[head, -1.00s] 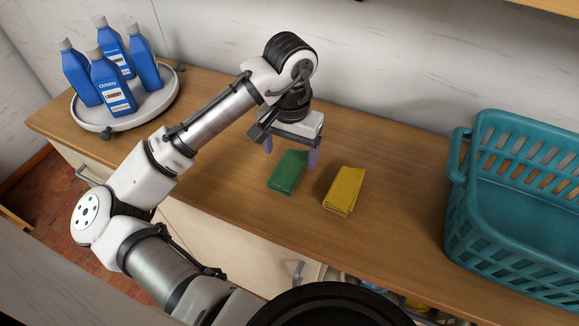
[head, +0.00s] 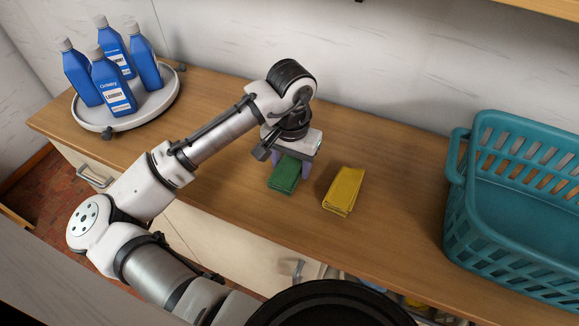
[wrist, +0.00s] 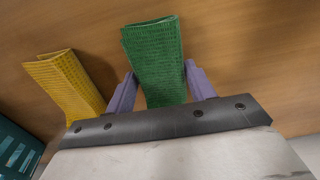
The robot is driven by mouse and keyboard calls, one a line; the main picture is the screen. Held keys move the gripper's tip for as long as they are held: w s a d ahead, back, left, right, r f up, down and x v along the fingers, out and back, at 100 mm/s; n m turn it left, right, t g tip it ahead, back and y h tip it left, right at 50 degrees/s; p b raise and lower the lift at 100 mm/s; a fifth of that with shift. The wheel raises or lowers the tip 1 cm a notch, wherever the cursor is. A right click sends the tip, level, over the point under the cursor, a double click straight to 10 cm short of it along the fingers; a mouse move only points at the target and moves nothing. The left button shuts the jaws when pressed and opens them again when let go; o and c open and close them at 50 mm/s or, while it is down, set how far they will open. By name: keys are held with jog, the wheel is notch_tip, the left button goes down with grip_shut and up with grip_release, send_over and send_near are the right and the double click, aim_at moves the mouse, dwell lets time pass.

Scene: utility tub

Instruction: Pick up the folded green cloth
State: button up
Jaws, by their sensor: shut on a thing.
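The folded green cloth (head: 284,178) lies on the wooden counter, and its back end is hidden under my gripper (head: 290,163) in the head view. In the wrist view the green cloth (wrist: 154,60) stands between the two purple fingers of my gripper (wrist: 160,72), one finger on each side. My gripper is low, pointing down, and shut on the green cloth. I see no clear gap under the cloth; it appears to rest on the counter.
A folded yellow cloth (head: 344,190) lies just right of the green one, and also shows in the wrist view (wrist: 68,86). A teal basket (head: 460,215) stands at the right. Several blue bottles (head: 112,88) stand on a round white tray (head: 150,108) at the far left.

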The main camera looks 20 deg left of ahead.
aim_at(291, 159)
notch_tip(291, 159, up, 20)
dwell(0.6)
jog(key=o, duration=0.3)
jog(key=shift+c, duration=1)
